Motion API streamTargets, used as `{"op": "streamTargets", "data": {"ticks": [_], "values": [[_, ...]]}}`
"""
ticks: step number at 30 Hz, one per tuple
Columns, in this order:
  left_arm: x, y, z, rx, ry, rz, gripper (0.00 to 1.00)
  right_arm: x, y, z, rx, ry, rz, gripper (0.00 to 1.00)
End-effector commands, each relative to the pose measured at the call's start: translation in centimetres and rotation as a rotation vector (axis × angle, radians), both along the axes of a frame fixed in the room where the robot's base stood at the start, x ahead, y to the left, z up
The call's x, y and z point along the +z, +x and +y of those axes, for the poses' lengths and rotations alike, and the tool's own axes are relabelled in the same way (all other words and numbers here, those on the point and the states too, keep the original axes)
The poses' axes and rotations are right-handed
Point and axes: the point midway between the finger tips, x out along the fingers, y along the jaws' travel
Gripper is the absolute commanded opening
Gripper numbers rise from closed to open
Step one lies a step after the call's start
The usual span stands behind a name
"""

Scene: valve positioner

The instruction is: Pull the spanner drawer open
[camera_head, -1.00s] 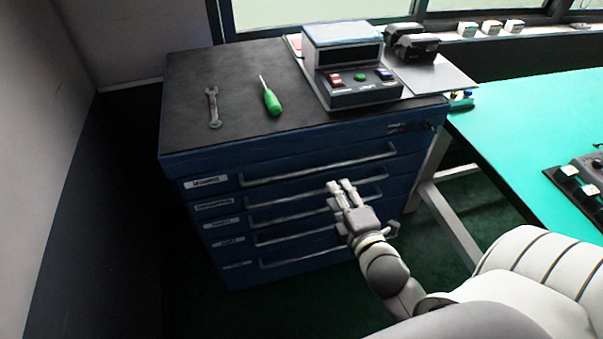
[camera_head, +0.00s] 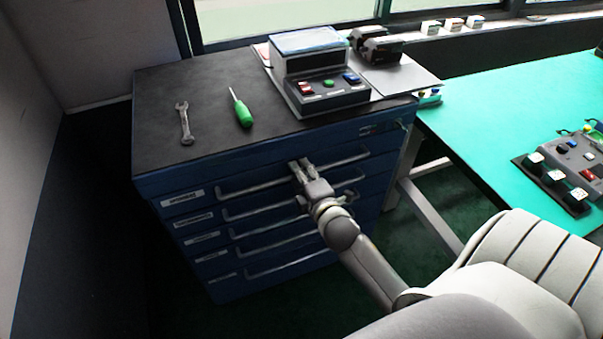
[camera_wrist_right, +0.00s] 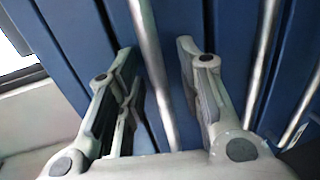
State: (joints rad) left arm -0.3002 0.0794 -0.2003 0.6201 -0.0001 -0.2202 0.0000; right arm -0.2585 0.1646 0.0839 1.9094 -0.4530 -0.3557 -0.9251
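The blue drawer cabinet (camera_head: 160,168) has several stacked drawers, all looking flush and shut. Each has a long bar handle and a small label at its left end. The label on the top drawer (camera_head: 183,198) is too small to read surely. My right gripper (camera_head: 302,166) is at the top drawer's handle (camera_head: 245,189), right of its middle. In the right wrist view my right gripper (camera_wrist_right: 157,60) is open, and a handle bar (camera_wrist_right: 150,50) runs between its two fingers. I cannot tell whether a finger touches it. My left gripper is not in view.
On the cabinet top lie a spanner (camera_head: 184,124) and a green screwdriver (camera_head: 241,108), beside a grey device with buttons (camera_head: 325,88). A green table (camera_head: 480,140) stands to the right. A wall (camera_head: 45,200) is close on the left.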

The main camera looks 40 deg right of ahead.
Motion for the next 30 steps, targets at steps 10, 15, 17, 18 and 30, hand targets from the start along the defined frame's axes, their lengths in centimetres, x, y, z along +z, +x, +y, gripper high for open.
{"op": "streamTargets", "data": {"ticks": [10,15,17,18,30], "values": [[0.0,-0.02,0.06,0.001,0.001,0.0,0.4,-0.01,0.08,-0.01,0.0,0.0,-0.001,0.22],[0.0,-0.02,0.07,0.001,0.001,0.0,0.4,0.0,0.07,-0.02,0.0,0.0,-0.001,0.0],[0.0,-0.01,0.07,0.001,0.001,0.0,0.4,0.0,0.07,-0.02,0.0,0.0,0.0,0.0],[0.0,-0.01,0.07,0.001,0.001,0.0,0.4,-0.01,0.07,-0.02,0.0,0.0,0.0,0.0],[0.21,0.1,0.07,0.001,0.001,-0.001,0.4,-0.04,-0.1,0.02,0.0,0.0,0.002,0.0]]}}
